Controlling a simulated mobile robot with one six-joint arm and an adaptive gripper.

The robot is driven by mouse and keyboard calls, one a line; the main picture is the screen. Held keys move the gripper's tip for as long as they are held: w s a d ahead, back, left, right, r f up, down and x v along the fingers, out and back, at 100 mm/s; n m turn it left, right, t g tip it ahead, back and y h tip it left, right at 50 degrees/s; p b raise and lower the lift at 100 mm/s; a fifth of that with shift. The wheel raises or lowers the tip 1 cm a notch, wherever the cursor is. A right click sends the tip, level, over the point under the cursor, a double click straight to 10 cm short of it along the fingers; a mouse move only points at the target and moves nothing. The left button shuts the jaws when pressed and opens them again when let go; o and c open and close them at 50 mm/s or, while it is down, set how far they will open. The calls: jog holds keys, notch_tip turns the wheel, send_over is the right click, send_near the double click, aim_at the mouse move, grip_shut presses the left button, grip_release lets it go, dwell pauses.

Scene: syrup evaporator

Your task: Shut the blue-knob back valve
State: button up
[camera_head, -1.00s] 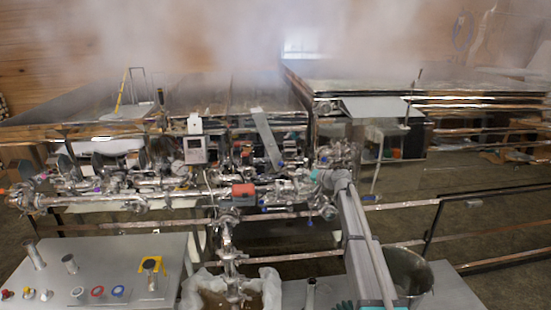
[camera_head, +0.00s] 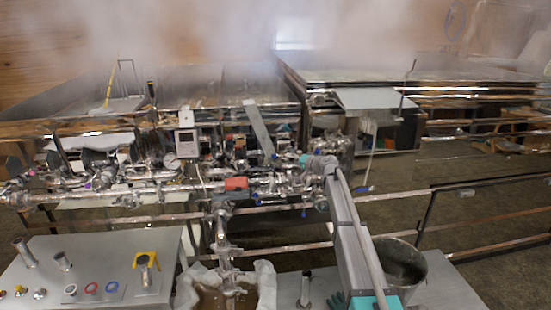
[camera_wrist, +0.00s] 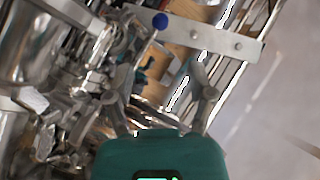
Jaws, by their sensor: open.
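A flat grey bar (camera_head: 258,130) slants down above the pipework in the head view. A small blue knob (camera_head: 275,157) shows at its lower end. In the wrist view the bar (camera_wrist: 205,38) lies across the top, with the round blue knob (camera_wrist: 160,20) at its left end. My gripper (camera_wrist: 166,82) is open, its two grey fingers apart with nothing held between them. The bar and knob lie beyond the fingertips, and I see no clear contact. In the head view my gripper is small, just right of the bar's lower end, and its fingers blend into the shiny pipes.
Shiny pipes and valves (camera_head: 140,190) crowd the area around my gripper. Other small blue knobs (camera_head: 321,206) hang lower on the pipework. A metal bucket (camera_head: 405,265) stands beside my arm. A grey panel (camera_head: 90,255) is at lower left. Steam covers the pans behind.

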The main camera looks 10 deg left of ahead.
aim_at(276, 156)
jog(key=b+x, duration=0.2)
jog(key=x, duration=0.9)
jog(key=shift+w+a, duration=0.25)
jog(key=shift+a, duration=0.05)
grip_shut()
jog(key=shift+d, duration=0.3)
jog(key=shift+a, duration=0.2)
jog(key=shift+s, duration=0.1)
